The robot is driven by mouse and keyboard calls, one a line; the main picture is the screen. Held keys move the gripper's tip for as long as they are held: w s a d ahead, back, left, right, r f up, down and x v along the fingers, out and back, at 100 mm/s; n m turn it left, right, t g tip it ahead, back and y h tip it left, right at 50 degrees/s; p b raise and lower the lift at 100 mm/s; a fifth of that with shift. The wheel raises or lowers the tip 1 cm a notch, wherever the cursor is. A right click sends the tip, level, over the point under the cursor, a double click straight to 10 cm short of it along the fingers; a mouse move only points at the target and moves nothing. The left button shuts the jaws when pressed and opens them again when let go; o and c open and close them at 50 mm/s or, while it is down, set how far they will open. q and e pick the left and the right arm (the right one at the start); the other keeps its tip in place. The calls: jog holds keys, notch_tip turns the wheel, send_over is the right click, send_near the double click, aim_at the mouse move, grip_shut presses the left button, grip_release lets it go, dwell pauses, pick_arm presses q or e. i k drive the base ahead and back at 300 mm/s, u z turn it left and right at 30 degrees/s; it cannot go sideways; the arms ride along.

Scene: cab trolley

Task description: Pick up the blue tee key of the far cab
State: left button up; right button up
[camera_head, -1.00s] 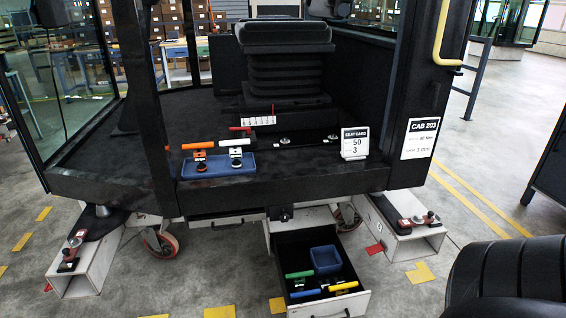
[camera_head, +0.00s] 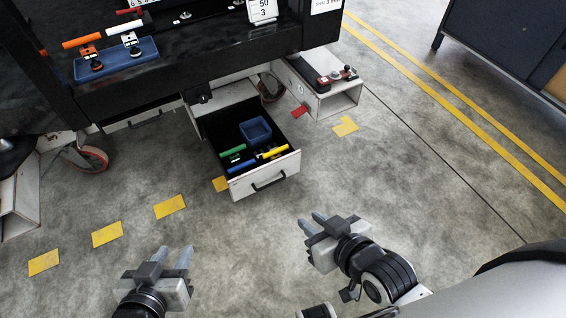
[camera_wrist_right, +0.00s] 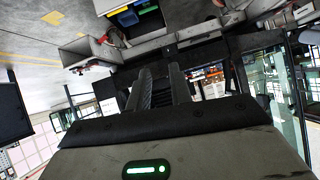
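A blue tee key (camera_head: 242,167) lies in the open drawer under the cab, near its front left. A green-handled tee key (camera_head: 232,152) lies behind it and a yellow-handled one (camera_head: 274,152) to its right. The open drawer (camera_head: 265,182) has a white front with a dark handle. My left gripper (camera_head: 175,256) is open and empty, over the floor in front of and left of the drawer. My right gripper (camera_head: 310,219) is open and empty, in front of and right of the drawer. Its parted fingers also show in the right wrist view (camera_wrist_right: 160,88).
A small blue bin (camera_head: 256,130) stands in the drawer. A blue tray (camera_head: 117,66) with orange and white tee keys sits on the cab's ledge above left. A white beam (camera_head: 325,98) juts out right of the drawer. Floor before the drawer is clear.

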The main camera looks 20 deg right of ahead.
aim_at(241, 167)
jog(key=u, duration=0.45)
jog(key=k, duration=0.65)
jog(key=u, duration=0.8)
jog(key=i, duration=1.55)
jog(key=z, duration=1.1)
jog(key=i, duration=0.95)
jog(key=z, duration=0.95)
